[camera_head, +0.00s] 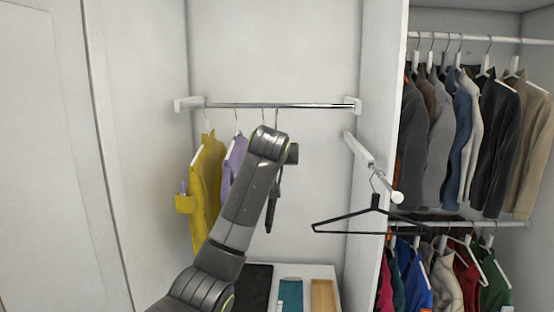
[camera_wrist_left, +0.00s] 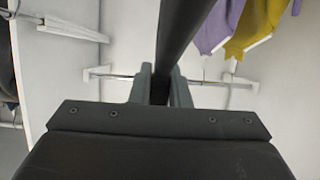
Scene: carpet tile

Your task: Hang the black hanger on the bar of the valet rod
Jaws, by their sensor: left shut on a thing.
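The valet rod (camera_head: 362,155) juts from the right side panel and ends in a round white knob; its bar also shows in the left wrist view (camera_wrist_left: 72,31). A thin black hanger (camera_head: 340,222) is at the rod's outer end, its silver hook by the bar. My left gripper (camera_head: 291,154), largely hidden behind my wrist, is below the back rail. It is shut on a dark hanger (camera_head: 271,210), seen edge-on. This hanger runs between the fingers in the wrist view (camera_wrist_left: 182,40). A silver hook rises above it at the back rail; whether it rests there is unclear.
Yellow (camera_head: 207,185) and purple (camera_head: 233,160) garments hang on the back rail (camera_head: 300,106), left of my arm. Crowded clothes (camera_head: 465,130) fill the compartment beyond the right panel (camera_head: 378,75). A low surface (camera_head: 320,272) with trays lies below.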

